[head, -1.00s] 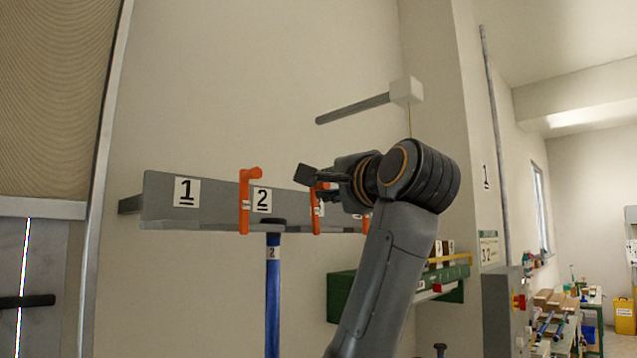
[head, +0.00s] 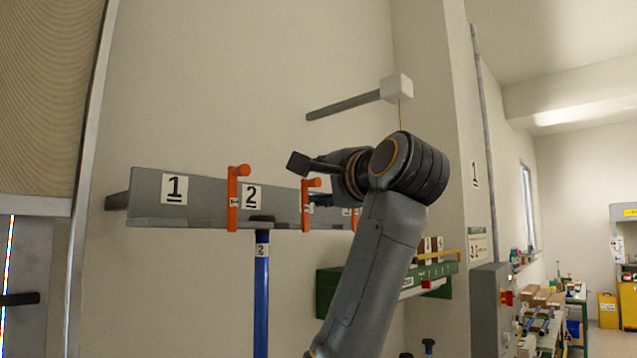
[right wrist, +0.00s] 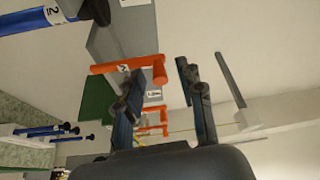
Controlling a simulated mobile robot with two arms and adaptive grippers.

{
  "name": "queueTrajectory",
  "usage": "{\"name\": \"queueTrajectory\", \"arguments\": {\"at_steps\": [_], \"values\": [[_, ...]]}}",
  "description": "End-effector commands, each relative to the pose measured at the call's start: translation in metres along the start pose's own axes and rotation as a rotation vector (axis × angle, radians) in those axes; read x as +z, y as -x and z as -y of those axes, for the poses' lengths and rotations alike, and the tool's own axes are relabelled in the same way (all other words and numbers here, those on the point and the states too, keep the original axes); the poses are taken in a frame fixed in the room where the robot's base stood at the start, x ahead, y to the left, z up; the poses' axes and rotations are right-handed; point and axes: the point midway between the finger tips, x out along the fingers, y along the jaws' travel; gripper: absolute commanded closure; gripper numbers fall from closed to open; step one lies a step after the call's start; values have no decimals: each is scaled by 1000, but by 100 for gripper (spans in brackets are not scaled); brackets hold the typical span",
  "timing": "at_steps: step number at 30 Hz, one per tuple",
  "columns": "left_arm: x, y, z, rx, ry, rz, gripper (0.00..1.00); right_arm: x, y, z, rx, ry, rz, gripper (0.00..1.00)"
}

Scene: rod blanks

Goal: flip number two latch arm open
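A grey rail on the wall (head: 205,190) carries orange latch arms, all upright. One latch arm (head: 233,205) stands between labels 1 (head: 174,188) and 2 (head: 251,197). Another latch arm (head: 305,210) stands right of label 2. The small tags on the latches are too small to read. A blue rod tagged 2 (head: 261,300) hangs below label 2. My right gripper (head: 308,180) is beside the latch right of label 2. In the right wrist view its fingers (right wrist: 158,88) are apart and empty. The left finger overlaps the near latch arm (right wrist: 120,66); contact is unclear. My left gripper is out of view.
A grey bar with a white block (head: 396,88) juts from the wall above my right gripper. A green rack (head: 335,285) sits lower right, behind my arm. A grey control box (head: 490,310) stands further right.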

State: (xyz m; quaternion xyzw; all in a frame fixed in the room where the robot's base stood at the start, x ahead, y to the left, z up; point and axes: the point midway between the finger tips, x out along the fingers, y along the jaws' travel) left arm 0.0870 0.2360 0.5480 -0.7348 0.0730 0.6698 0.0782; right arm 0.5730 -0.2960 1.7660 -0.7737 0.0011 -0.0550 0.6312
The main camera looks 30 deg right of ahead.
Motion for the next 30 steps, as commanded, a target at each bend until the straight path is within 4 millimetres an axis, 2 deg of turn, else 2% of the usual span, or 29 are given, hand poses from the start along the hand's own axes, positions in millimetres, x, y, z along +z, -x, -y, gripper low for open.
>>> {"name": "queueTrajectory", "arguments": {"at_steps": [5, 8, 11, 21, 25, 30], "values": [[2, 0, 3, -3, -1, 2, 60, 0, 1, 0, 0, 0, 0, 62], [2, 0, 2, -2, -1, 2, 60, 0, 8, 0, -1, 0, 0, 62], [1, 0, 1, -1, -1, 2, 60, 0, 23, 1, -3, 0, -1, 62], [1, 0, 0, 0, -1, 1, 60, 0, 94, 0, -3, -2, -1, 62], [1, 0, 0, 1, -1, 1, 60, 0, 111, 1, -3, -1, 0, 62], [1, 0, -1, 1, -1, 1, 60, 0, 119, -1, 1, -1, 0, 62]]}}
